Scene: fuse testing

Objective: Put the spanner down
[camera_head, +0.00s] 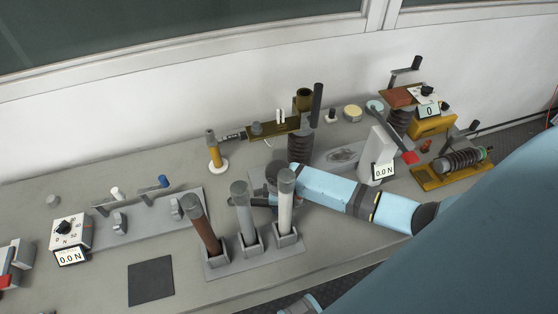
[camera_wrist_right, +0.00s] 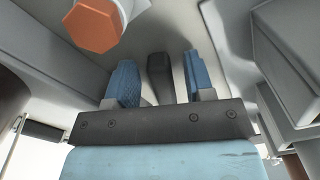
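My right arm comes in from the right in the head view. Its gripper (camera_head: 262,200) is low over the bench, partly hidden behind the upright cylinders. In the right wrist view the two blue fingers of the right gripper (camera_wrist_right: 160,58) stand apart. A dark grey bar, apparently the spanner's handle (camera_wrist_right: 160,80), lies between them with a gap visible on each side. The rest of the spanner is hidden, and I cannot make it out clearly in the head view. My left gripper is not in view.
A brown cylinder (camera_head: 202,226) and two grey ones stand in a holder (camera_head: 232,261) beside the gripper. An orange hexagonal end (camera_wrist_right: 95,27) is close to the fingers. A force display (camera_head: 383,171) and spring devices stand right. A dark square pad (camera_head: 151,281) lies at front left.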

